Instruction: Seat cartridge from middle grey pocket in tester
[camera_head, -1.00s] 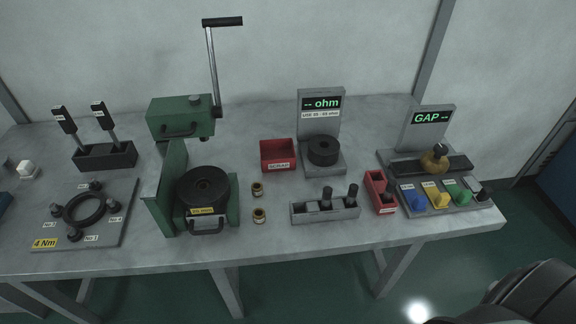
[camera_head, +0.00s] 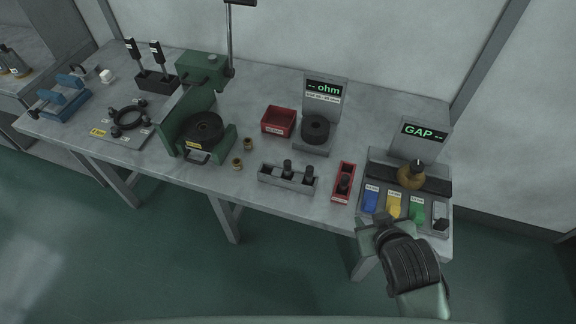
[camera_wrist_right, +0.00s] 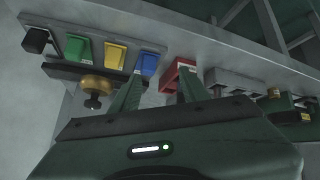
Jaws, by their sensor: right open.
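The grey rack (camera_head: 270,178) stands near the table's front edge. My right gripper (camera_wrist_right: 160,88) is open and empty in the wrist view. In the head view my right arm (camera_head: 410,264) is at the table's front right, right of the rack. The grey rack also shows in the wrist view (camera_wrist_right: 235,82). My left gripper is out of view.
A narrow red bin (camera_head: 343,182) holding a dark piece stands between the rack and the gauge station (camera_head: 404,184) with blue, yellow and green blocks. A red scrap bin (camera_head: 278,121) is left of the tester. A green press (camera_head: 185,135) and brass pieces (camera_head: 238,163) stand farther left.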

